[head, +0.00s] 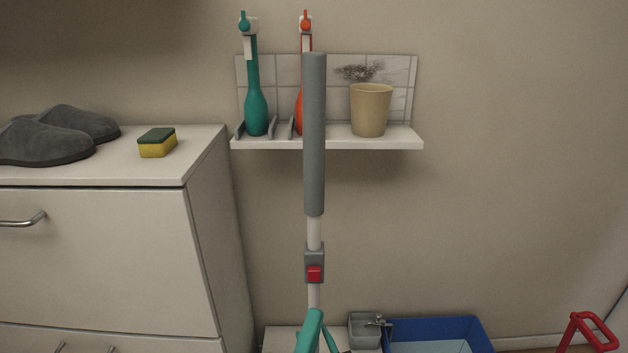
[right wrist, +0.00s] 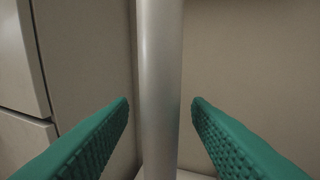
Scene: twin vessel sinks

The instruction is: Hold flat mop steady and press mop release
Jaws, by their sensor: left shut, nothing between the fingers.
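The flat mop stands upright in the middle of the head view, with a long grey grip (head: 314,135) on a pale pole (head: 314,233). A grey collar on the pole carries the red release button (head: 314,274). My left gripper (head: 315,313), teal, is shut and empty at the bottom of the head view, in front of the pole just below the button. My right gripper (right wrist: 160,105) is open in the right wrist view, its teal fingers on either side of the pole (right wrist: 158,70), with a gap on each side. The mop's lower end is hidden.
A wall shelf (head: 350,143) behind the mop holds teal and orange brushes and a beige cup (head: 371,110). A cabinet (head: 100,250) with slippers and a sponge (head: 157,143) stands left. A blue tub (head: 440,325) and a red handle (head: 588,325) are low right.

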